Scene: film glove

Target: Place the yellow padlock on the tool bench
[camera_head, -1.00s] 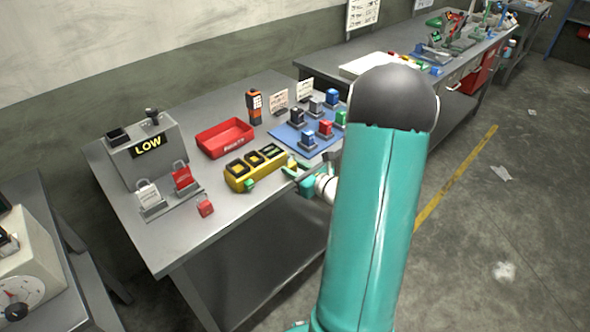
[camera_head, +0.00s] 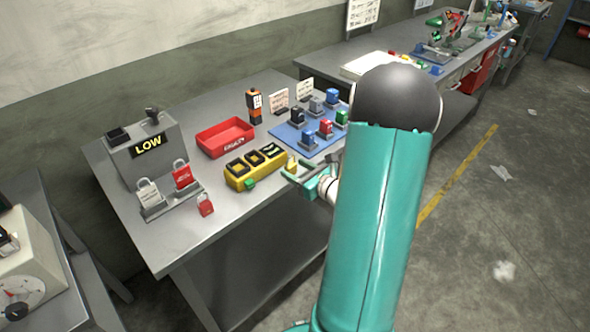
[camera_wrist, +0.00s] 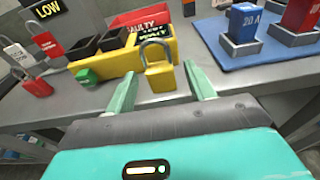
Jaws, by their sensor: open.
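The yellow padlock (camera_wrist: 160,77) stands upright in the wrist view, its grey shackle up, near the front edge of the grey bench (camera_wrist: 70,100). In the head view it is a small yellow patch (camera_head: 293,163) beside the fingers. My gripper (camera_wrist: 163,85) is open, with one green finger on each side of the padlock. I cannot tell whether the fingers touch it. In the head view my gripper (camera_head: 303,168) is at the front edge of the near bench (camera_head: 200,235), partly hidden by my arm.
A yellow box with black compartments (camera_head: 255,168) is left of the padlock, with a green padlock (camera_head: 249,183) by it. Another bench (camera_head: 400,45) with tools stands behind.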

